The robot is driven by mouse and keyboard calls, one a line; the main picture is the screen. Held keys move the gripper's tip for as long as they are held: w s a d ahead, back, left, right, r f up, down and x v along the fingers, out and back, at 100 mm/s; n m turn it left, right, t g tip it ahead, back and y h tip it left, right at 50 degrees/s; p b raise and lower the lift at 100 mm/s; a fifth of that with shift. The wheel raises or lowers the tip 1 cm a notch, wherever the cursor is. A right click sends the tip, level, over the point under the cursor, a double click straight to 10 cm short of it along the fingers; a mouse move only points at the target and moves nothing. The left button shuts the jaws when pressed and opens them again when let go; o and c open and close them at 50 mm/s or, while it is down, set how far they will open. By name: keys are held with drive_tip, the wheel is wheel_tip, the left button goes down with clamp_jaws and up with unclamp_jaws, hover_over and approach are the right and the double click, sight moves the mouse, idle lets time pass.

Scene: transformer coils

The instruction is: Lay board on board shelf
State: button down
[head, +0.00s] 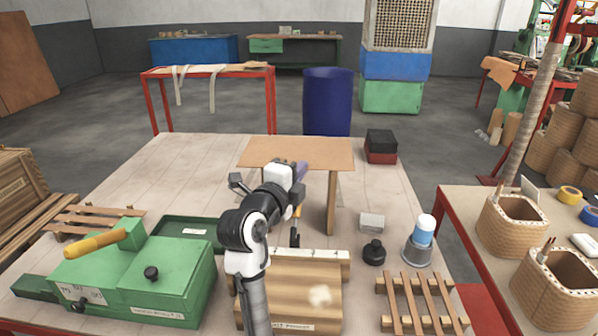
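A flat tan board (296,150) lies level at the middle back of the table, with an upright wooden leg (332,205) below its right end. I cannot tell whether this is the shelf itself or a loose board on it. My gripper (270,188) is at the end of my arm, in front of the tan board's near edge.
A green machine (150,275) with a yellow handle stands at left, near a dark green tray (190,232). The table's left back is clear.

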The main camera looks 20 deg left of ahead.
drive_tip(key=shift+w+a+f+b, duration=0.35)
drive_tip(key=shift+w+f, duration=0.4)
drive_tip(key=shift+w, duration=0.25)
drive_tip(key=shift+w+a+f+b, duration=0.2)
drive_tip(key=shift+w+f+b, duration=0.2)
drive_tip(key=shift+w+f, duration=0.5)
drive_tip(key=shift+w+r, duration=0.1)
drive_tip(key=shift+r, duration=0.05)
drive_tip(key=c, duration=2.1)
unclamp_jaws()
drive_tip(key=o, duration=0.5)
drive_tip(key=s+b, duration=0.1)
drive_tip(key=s, duration=0.3)
drive_tip(key=s+a+b, duration=0.1)
drive_tip(key=s, duration=0.4)
drive_tip(key=s+b, duration=0.2)
drive_tip(key=s, duration=0.2)
drive_tip(key=shift+s+a, duration=0.2)
drive_tip(key=shift+s, duration=0.2)
